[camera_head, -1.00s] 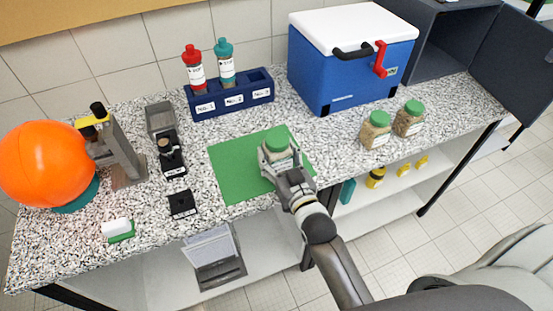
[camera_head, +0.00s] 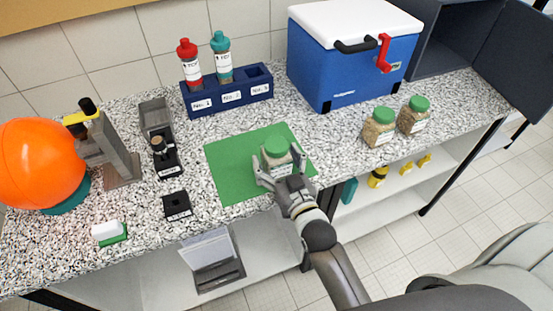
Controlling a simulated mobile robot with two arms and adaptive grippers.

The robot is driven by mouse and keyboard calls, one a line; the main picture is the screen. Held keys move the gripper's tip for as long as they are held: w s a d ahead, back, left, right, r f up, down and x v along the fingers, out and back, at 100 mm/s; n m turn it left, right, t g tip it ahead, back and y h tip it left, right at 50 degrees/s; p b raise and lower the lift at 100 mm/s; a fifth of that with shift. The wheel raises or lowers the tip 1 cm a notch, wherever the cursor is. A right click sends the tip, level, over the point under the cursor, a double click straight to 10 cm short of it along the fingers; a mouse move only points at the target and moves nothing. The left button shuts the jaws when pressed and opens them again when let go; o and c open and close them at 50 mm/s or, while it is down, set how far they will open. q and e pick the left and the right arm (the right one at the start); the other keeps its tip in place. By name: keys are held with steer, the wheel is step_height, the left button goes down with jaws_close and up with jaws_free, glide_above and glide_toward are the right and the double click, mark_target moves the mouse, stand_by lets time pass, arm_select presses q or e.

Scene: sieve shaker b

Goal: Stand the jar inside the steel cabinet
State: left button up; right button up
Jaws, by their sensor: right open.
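A glass jar with a green lid (camera_head: 276,150) stands upright on the green mat (camera_head: 228,165). My right gripper (camera_head: 279,176) is open, with its fingers on either side of the jar's near part; whether they touch it I cannot tell. Two similar green-lidded jars with brownish contents, one jar (camera_head: 379,129) and another jar (camera_head: 413,115), stand on the counter to the right. The dark steel cabinet (camera_head: 452,38) stands at the back right with its door (camera_head: 512,60) swung open; only part of its inside shows. My left gripper is not in view.
A blue cooler (camera_head: 345,75) with a white lid stands between the mat and the cabinet. A blue rack (camera_head: 228,94) holds a red-capped and a teal-capped bottle. An orange ball (camera_head: 40,163) and small devices are at left. The counter before the cabinet is clear.

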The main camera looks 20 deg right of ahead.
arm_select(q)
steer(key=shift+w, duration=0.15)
arm_select(e)
steer(key=shift+r, duration=0.1)
steer(key=shift+s, duration=0.15)
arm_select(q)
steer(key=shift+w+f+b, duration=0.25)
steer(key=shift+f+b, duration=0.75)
arm_select(e)
steer(key=s, duration=1.1)
steer(key=shift+s+d, duration=0.2)
steer(key=shift+s, duration=0.1)
